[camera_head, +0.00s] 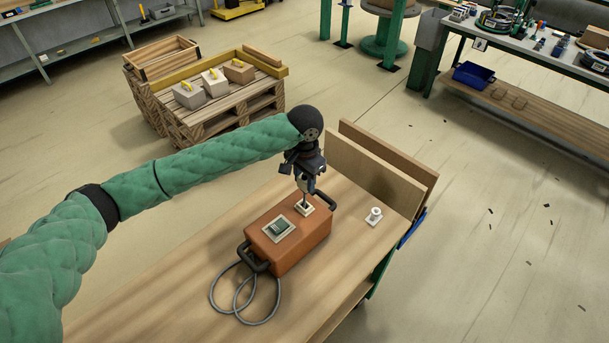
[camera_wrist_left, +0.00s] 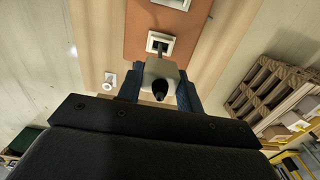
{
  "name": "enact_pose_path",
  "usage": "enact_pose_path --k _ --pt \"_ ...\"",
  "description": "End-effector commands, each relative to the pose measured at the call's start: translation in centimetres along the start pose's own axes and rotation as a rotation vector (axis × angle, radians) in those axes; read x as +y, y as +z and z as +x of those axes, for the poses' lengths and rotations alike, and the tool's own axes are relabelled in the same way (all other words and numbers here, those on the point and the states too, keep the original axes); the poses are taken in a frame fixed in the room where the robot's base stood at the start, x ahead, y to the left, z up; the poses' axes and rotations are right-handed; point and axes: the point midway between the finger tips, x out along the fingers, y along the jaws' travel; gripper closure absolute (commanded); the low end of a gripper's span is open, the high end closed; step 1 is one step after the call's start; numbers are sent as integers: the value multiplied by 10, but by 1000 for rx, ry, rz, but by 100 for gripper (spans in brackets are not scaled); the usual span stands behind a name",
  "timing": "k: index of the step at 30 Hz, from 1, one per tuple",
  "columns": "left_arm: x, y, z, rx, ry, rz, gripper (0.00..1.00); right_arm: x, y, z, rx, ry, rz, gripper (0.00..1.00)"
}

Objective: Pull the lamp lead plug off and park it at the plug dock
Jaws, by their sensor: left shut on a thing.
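My left gripper (camera_head: 307,193) reaches down over the orange box (camera_head: 300,247) on the wooden bench. In the left wrist view its two fingers (camera_wrist_left: 160,92) are shut on a pale grey plug (camera_wrist_left: 158,70) with a dark round end. The plug is right by the pale square socket (camera_head: 304,208), which also shows in the wrist view (camera_wrist_left: 158,43). I cannot tell whether its tip is in the socket or just clear of it. A white round post on a square plate, which looks like the plug dock (camera_head: 374,216), stands right of the box.
The box has a green-grey panel (camera_head: 278,228) and dark handles. A grey lead (camera_head: 239,313) lies looped at its front left. Upright boards (camera_head: 375,172) line the bench's far edge. Bare bench (camera_head: 160,290) lies left of the box. A pallet (camera_head: 225,115) with several blocks stands behind.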

Motion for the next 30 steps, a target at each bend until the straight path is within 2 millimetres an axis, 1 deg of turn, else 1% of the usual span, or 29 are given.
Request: enact_pose_path --k 13,27,29,30 --pt "0 0 26 -1 0 -1 91 -1 -2 3 2 -1 1 39" --pt "0 0 53 -1 0 -1 91 2 0 4 1 2 0 39" --pt "0 0 56 -1 0 -1 91 2 0 5 1 2 -1 39" --pt "0 0 54 0 -1 -1 91 3 0 4 1 2 -1 39"
